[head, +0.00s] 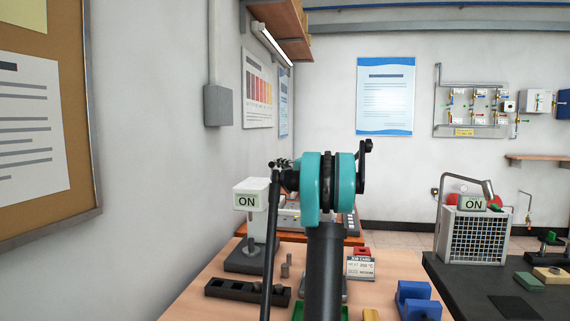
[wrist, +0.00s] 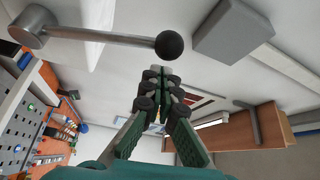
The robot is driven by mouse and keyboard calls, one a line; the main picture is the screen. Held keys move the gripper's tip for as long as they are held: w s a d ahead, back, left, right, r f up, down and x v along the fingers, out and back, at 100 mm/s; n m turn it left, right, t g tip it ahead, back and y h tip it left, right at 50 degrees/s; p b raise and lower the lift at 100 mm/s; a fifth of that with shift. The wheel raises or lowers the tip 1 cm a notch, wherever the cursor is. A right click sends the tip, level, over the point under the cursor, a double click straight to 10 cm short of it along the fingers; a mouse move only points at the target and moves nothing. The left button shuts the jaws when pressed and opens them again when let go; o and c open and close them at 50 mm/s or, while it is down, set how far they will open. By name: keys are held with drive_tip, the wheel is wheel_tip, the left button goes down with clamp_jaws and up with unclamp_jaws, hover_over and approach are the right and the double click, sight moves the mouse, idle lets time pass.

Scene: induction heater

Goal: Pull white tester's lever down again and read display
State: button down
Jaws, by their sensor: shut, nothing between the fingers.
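The white tester (head: 252,187) stands upright on a dark grey base at the left of the bench. Its small display (head: 246,201) reads "ON". In the wrist view its lever (wrist: 100,37) is a metal rod sticking out sideways from a round hub, with a black ball knob (wrist: 170,44) at the end. My gripper (wrist: 160,78) is shut and empty. In the wrist picture its fingertips lie just below the knob, with a gap between them. In the head view my gripper (head: 281,163) is small beside the tester's head, and I cannot make out the lever there.
A mesh-fronted box (head: 474,238) with another "ON" display stands on the dark bench at right. The wall is close on the left.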

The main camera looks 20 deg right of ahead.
drive_tip(key=shift+s+a, duration=0.4)
drive_tip(key=shift+s, duration=0.05)
drive_tip(key=shift+f, duration=0.1)
drive_tip(key=s+a+f+n+y, duration=0.3)
drive_tip(key=s+f+n+y, duration=0.1)
drive_tip(key=n, duration=0.4)
drive_tip(key=s+a+f+n+g+y, duration=0.1)
drive_tip(key=s+a+f+n+y, duration=0.2)
drive_tip(key=s+f+n+y, duration=0.2)
drive_tip(key=shift+s+a+f+n, duration=0.25)
drive_tip(key=shift+f+n, duration=1.05)
drive_tip(key=shift+n, duration=0.6)
